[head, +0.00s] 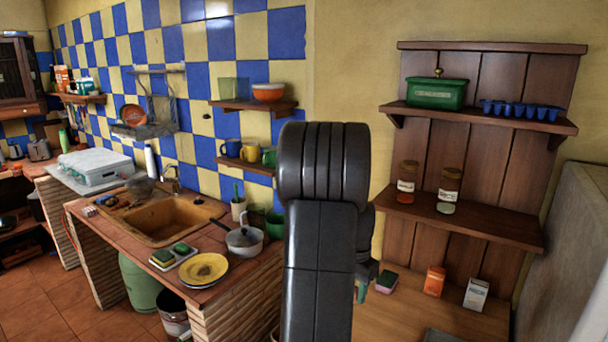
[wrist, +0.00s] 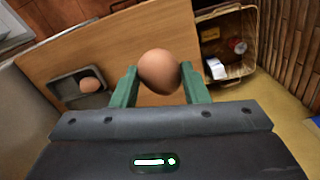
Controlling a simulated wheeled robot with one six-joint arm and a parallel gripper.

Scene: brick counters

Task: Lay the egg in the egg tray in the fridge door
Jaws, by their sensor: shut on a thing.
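My gripper (wrist: 160,88) has green fingers and is shut on a brown egg (wrist: 159,71), held above a wooden counter. In the head view my arm hides the egg and most of the gripper; only a bit of green finger (head: 362,291) shows. A dark shallow tray (wrist: 62,86) with another brown egg (wrist: 91,85) in it lies on the counter to the left in the wrist view. A grey tray edge (head: 438,337) shows at the bottom of the head view. I cannot make out an open fridge door or its egg tray.
Shelves above hold jars (head: 407,183) and a blue tray (head: 520,109). A large grey panel (head: 575,250) stands at right. A waste basket (wrist: 236,76) is beside the counter.

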